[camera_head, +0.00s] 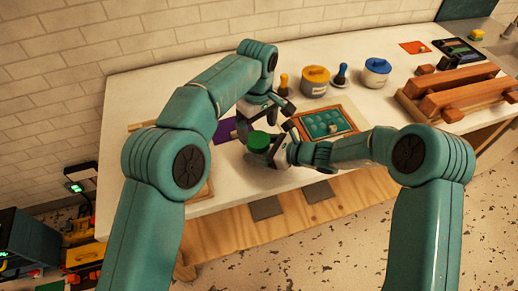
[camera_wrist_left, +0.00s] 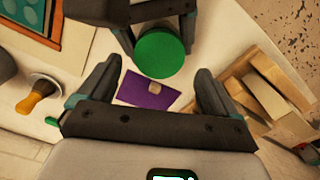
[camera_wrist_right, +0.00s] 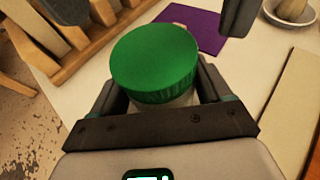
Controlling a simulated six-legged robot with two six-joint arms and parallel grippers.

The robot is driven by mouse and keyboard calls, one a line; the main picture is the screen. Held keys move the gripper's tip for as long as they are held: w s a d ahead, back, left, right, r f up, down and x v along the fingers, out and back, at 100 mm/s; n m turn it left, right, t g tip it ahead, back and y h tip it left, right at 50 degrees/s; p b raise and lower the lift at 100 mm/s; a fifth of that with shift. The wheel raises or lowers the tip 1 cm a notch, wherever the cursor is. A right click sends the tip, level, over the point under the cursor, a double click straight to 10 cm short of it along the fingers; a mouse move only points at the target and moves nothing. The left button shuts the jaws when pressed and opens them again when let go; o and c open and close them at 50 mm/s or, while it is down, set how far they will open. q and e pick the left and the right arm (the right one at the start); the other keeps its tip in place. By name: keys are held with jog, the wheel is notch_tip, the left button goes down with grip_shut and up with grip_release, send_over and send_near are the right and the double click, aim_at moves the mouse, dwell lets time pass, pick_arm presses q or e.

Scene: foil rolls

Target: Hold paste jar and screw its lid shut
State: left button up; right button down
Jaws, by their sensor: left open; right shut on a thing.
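The paste jar with its green lid (camera_head: 258,141) is held above the white table near the middle of the head view. In the right wrist view the ribbed green lid (camera_wrist_right: 155,62) sits on top of the jar (camera_wrist_right: 178,100), whose pale body shows just below it. My right gripper (camera_head: 272,152) is shut on the jar body. My left gripper (camera_head: 268,108) is open and empty, a little above and behind the lid and apart from it. In the left wrist view the lid (camera_wrist_left: 160,55) lies beyond the open fingertips. Whether the lid is fully seated cannot be told.
A purple sheet (camera_head: 223,130) lies on the table behind the jar. Wooden racks (camera_head: 455,90) fill the right end.

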aim_at(258, 139)
pick_arm(q)
jog(key=shift+f, duration=1.75)
